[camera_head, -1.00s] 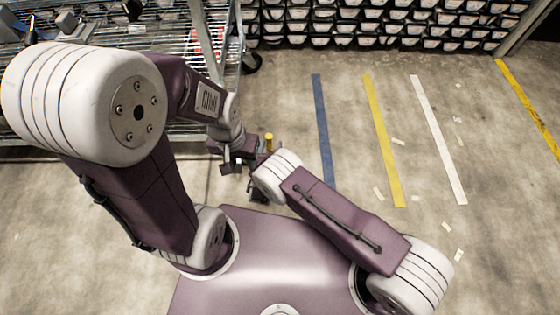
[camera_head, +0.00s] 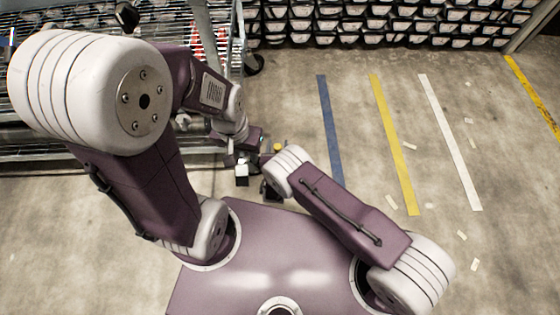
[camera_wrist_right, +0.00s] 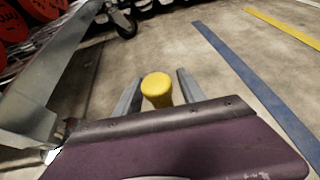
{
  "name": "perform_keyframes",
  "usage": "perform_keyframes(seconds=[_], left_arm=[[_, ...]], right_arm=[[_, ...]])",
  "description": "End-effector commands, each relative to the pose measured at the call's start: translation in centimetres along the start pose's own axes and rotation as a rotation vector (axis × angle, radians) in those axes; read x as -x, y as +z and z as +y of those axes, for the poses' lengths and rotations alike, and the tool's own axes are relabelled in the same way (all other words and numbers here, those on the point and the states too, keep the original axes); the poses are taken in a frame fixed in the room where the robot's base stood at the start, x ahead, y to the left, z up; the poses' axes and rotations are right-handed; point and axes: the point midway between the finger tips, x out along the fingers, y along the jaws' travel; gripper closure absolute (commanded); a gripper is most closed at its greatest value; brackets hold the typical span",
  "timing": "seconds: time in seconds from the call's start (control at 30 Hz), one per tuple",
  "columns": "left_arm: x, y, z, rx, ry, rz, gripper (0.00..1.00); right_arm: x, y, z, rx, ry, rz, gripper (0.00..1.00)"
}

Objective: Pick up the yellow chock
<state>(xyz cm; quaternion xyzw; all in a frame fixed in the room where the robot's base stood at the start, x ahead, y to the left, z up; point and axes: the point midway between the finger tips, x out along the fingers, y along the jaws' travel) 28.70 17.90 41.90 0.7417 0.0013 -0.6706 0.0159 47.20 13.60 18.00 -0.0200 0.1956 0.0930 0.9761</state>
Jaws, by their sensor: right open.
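The yellow chock (camera_wrist_right: 157,89) is a short cylinder with a rounded top. In the right wrist view it stands between the two grey fingers of my right gripper (camera_wrist_right: 160,76), which are open with a gap on both sides. Its lower part is hidden behind my purple wrist housing. In the head view only a small yellow top (camera_head: 278,147) shows, just above the right arm's white joint. My left gripper (camera_head: 238,165) is close to its left, beside a small white block (camera_head: 242,170). Its fingers are too small and overlapped to read.
A metal wire rack (camera_head: 150,22) stands at the upper left, its post near my left arm. Shelves of stacked core trays (camera_head: 400,22) line the back. Open concrete floor with blue (camera_head: 328,120), yellow and white stripes lies to the right.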

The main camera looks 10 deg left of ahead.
Motion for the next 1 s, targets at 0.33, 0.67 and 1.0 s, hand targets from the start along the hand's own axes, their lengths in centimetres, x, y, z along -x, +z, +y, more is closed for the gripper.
perform_keyframes(seconds=[0.33,0.67,1.0], left_arm=[[-0.01,0.03,0.01,0.0,0.0,0.0,0.64],[-0.01,0.02,0.01,0.0,0.0,0.0,0.64],[-0.01,0.02,0.01,0.0,0.0,0.0,0.64]], right_arm=[[-0.02,-0.1,-0.09,0.0,0.001,0.0,0.81],[-0.02,-0.08,-0.09,0.0,0.001,0.0,1.0],[-0.02,-0.07,-0.09,0.0,0.001,0.0,1.0]])
